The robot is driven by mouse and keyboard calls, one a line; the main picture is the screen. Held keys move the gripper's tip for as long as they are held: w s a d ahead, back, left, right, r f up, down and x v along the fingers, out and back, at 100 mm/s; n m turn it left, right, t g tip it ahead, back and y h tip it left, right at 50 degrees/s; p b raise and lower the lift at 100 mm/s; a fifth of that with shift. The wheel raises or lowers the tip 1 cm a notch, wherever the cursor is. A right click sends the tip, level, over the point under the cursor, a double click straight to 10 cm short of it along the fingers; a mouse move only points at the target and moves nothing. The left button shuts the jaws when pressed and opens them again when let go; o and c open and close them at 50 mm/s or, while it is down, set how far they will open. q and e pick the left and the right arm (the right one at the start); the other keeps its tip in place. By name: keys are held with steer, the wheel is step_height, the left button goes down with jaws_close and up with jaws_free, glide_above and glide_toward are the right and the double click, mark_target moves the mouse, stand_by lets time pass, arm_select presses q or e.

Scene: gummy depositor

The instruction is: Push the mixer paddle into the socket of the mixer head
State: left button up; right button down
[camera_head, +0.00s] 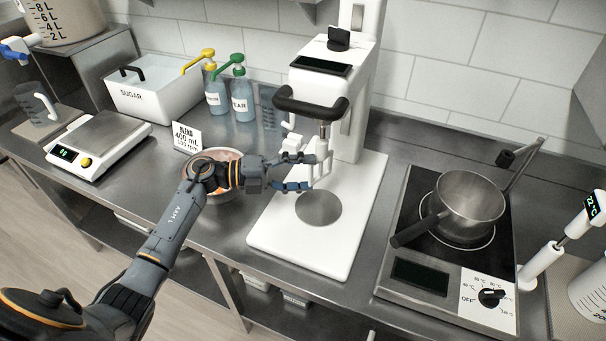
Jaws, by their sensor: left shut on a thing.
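The white mixer stands at the back centre; its head carries a dark curved handle (312,108) at the front. My left gripper (308,172) is under the front of the head, shut on the white mixer paddle (323,174). The paddle is roughly upright, partly covered by the fingers, above the round grey disc (318,207) on the white mixer base (345,247). A metal shaft (325,132) shows between the paddle and the head. The socket is hidden under the head, so I cannot tell whether the shaft sits in it. My right gripper is out of view.
A bowl (229,190) with orange contents stands behind my left wrist, left of the mixer base. A saucepan (470,202) sits on the hotplate (425,307) to the right. A scale (107,137), a sugar bin (157,100) and two pump bottles (240,97) are to the left.

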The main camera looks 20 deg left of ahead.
mark_target(321, 154)
arm_select(q)
steer(key=shift+r, duration=0.1)
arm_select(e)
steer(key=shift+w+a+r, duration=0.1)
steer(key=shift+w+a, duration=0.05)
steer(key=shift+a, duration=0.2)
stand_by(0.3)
arm_select(q)
steer(key=shift+r, duration=0.15)
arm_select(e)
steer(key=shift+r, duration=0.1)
